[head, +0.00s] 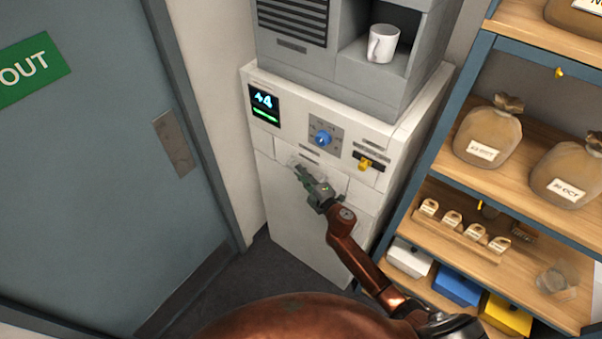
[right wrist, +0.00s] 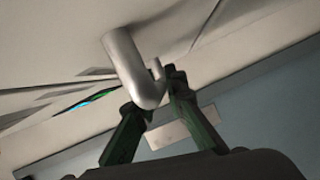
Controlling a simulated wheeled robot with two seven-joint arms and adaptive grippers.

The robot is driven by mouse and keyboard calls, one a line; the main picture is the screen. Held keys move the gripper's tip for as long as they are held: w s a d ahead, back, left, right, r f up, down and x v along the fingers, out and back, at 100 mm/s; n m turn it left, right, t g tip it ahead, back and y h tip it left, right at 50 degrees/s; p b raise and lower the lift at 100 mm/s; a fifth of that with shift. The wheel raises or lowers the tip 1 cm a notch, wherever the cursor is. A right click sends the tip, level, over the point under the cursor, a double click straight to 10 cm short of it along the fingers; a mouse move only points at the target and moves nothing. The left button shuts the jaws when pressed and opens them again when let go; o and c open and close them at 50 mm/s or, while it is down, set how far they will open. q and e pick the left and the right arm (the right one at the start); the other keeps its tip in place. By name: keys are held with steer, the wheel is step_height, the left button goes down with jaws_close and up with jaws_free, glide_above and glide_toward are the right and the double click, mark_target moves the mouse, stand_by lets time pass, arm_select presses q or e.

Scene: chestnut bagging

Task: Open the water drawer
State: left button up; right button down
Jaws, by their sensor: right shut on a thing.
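The white machine (head: 300,225) stands against the wall. Its drawer front (head: 331,176) is in the middle of the upper part, below a small label, and looks about flush with the body. My right gripper (head: 301,174) reaches this front and partly hides it. In the right wrist view a curved metal handle (right wrist: 135,72) sits between the green fingers of my right gripper (right wrist: 160,112), which is shut on it. The handle is too small to make out clearly in the head view. My left gripper is not in view.
Above the drawer are a lit display (head: 264,105), a blue dial (head: 323,139) and a yellow-knobbed switch (head: 366,163). A white mug (head: 383,43) stands in the upper unit's niche. A shelf with sacks (head: 488,134) is close on the right, a grey door (head: 90,190) on the left.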

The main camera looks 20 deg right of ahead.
stand_by(0.3)
steer(key=s+a+b, duration=0.1)
steer(key=s+a, duration=1.2)
steer(key=a, duration=0.4)
steer(key=shift+s, duration=0.25)
steer(key=shift+a, duration=0.1)
steer(key=c, duration=2)
jaws_free()
steer(key=shift+o, duration=0.2)
steer(key=v, duration=1.2)
